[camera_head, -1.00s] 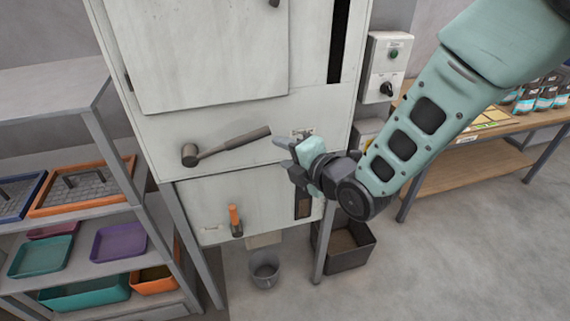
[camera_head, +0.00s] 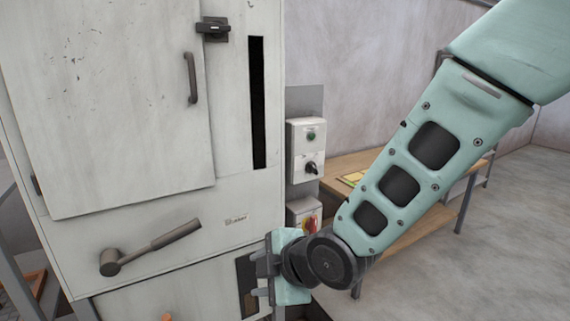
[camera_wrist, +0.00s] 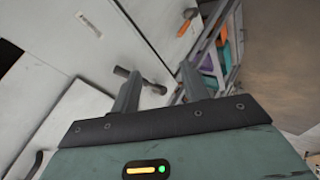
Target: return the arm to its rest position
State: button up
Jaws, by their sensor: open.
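My gripper (camera_head: 262,278) is at the lower middle of the head view, in front of the machine's lower right part. Its fingers point left and are apart, with nothing between them. In the wrist view the two fingers (camera_wrist: 158,92) also stand apart and empty. The pale green arm reaches in from the upper right of the head view and looks bent at the dark wrist joint. The pellet bagger (camera_head: 150,240) is a tall, worn white cabinet. Its long dark lever (camera_head: 160,245) is left of my gripper, apart from it.
A control box (camera_head: 306,150) with a green button and a dark knob stands behind my arm. A second box (camera_head: 303,212) with a red switch is below it. A wooden table (camera_head: 345,165) is behind the arm. Open floor (camera_head: 500,240) lies right. Shelving with trays (camera_wrist: 212,60) shows in the wrist view.

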jog(key=s+d+f+m+g+h+b, duration=0.3)
jog(key=s+d+m+g+h+b, duration=0.2)
jog(key=s+d+m, duration=0.9)
jog(key=s+d+g+h, duration=0.1)
jog(key=s+d, duration=0.4)
jog(key=s, duration=0.1)
jog(key=shift+h, duration=0.4)
